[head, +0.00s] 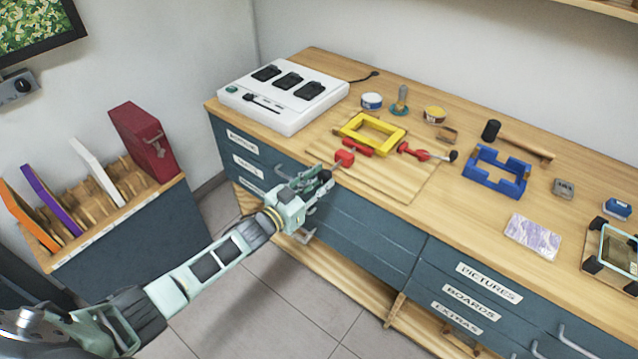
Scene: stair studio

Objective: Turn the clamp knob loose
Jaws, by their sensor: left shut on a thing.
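My left gripper (330,174) reaches in from the lower left to the bench's front edge. It is shut on the red clamp knob (345,158), which shows just beyond the dark fingers; the exact contact is partly hidden. A red clamp bar (357,147) lies behind the knob, along the near side of a yellow frame (372,133). To the right of the frame is another red clamp part (425,152) with a dark end. These lie on a thin wooden board (400,187). My right gripper is not in view.
A white box with black switches (284,95) stands at the back left of the bench. Small tubs, a mallet (520,142) and a blue frame (495,172) lie to the right. Drawers (370,240) are below the bench edge. A rack with a red case (143,142) stands left.

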